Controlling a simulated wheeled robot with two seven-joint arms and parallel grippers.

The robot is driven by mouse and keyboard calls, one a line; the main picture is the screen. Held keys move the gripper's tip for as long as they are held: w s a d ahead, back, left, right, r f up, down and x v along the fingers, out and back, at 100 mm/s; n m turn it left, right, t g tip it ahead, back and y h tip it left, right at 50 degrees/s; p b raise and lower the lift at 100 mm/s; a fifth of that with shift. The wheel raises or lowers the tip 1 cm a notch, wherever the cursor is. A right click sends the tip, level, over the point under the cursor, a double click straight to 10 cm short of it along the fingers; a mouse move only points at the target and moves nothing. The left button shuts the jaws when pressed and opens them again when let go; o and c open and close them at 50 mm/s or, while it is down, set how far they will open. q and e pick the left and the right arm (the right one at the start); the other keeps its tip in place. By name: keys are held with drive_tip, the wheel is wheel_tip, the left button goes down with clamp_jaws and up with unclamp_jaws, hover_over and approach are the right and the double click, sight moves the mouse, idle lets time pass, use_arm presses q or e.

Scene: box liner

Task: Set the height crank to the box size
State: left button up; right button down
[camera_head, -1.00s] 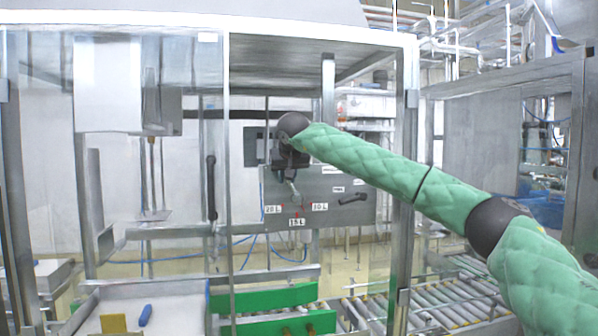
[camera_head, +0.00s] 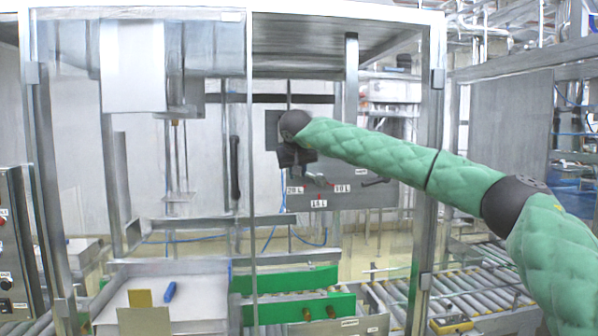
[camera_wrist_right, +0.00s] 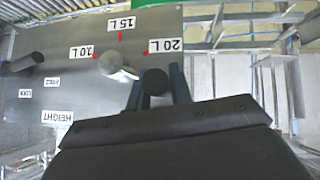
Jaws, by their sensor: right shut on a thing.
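The height crank (camera_wrist_right: 118,68) sits on a grey panel labelled HEIGHT, seen upside down in the right wrist view. Its hub is below three red marks labelled 10 L (camera_wrist_right: 80,52), 15 L (camera_wrist_right: 119,23) and 20 L (camera_wrist_right: 166,45). The crank arm points right and slightly down there, on the 20 L side, short of lining up with that mark. My right gripper (camera_wrist_right: 156,88) is shut on the dark crank knob (camera_wrist_right: 154,81). In the head view my right gripper (camera_head: 304,168) is in front of the panel (camera_head: 345,198). My left gripper is out of view.
A black lever (camera_wrist_right: 22,63) with LOCK and FREE labels is on the same panel. Metal frame posts (camera_head: 428,170) stand around the work area. Below are green guides (camera_head: 300,308), a roller conveyor (camera_head: 480,285) and a tray with a blue object (camera_head: 170,291).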

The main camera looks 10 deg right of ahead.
drive_tip(key=shift+a, duration=0.1)
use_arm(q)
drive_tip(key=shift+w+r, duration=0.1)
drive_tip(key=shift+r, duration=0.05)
use_arm(e)
drive_tip(key=c, duration=1.3)
unclamp_jaws()
drive_tip(key=shift+a, duration=0.1)
drive_tip(key=shift+o, duration=0.2)
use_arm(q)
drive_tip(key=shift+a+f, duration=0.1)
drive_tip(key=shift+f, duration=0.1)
use_arm(e)
drive_tip(key=shift+s+r, duration=0.15)
drive_tip(key=shift+s, duration=0.05)
use_arm(q)
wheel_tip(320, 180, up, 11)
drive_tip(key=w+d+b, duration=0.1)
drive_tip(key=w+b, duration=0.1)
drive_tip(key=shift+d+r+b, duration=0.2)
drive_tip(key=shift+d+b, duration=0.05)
drive_tip(key=shift+b, duration=0.15)
use_arm(e)
drive_tip(key=v, duration=0.7)
